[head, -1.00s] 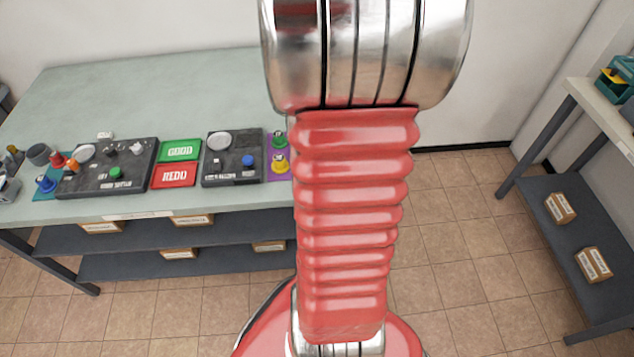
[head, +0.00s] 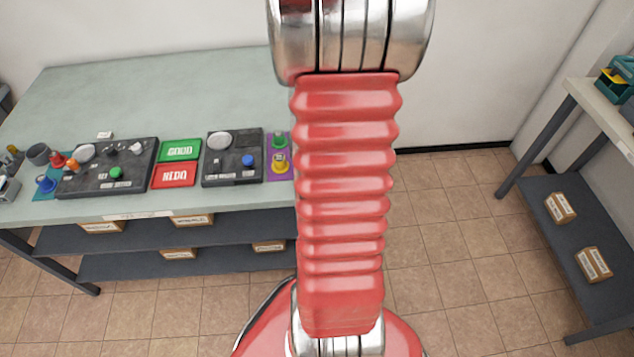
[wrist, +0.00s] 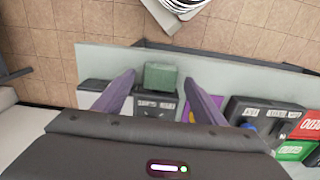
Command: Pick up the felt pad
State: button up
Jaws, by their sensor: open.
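In the wrist view, a dull green, block-shaped pad (wrist: 161,75), which looks like the felt pad, lies near the edge of the pale table (wrist: 93,60). A dark labelled block (wrist: 155,106) sits right beside it. My gripper (wrist: 160,77) is open, with its two purple-grey fingers on either side of the pad in the picture. I cannot tell how far above the pad the fingertips are. In the head view my arm hides the pad and gripper.
Right of the pad are a purple mat (wrist: 187,115), a dark control panel (wrist: 262,117), a red REDO plate (wrist: 313,124) and a green GOOD plate (wrist: 292,150). Tiled floor (head: 450,230) lies open before the table. A shelf (head: 570,215) stands at right.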

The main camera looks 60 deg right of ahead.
jog(key=shift+f, duration=0.35)
dwell(0.3)
jog(key=c, duration=1.1)
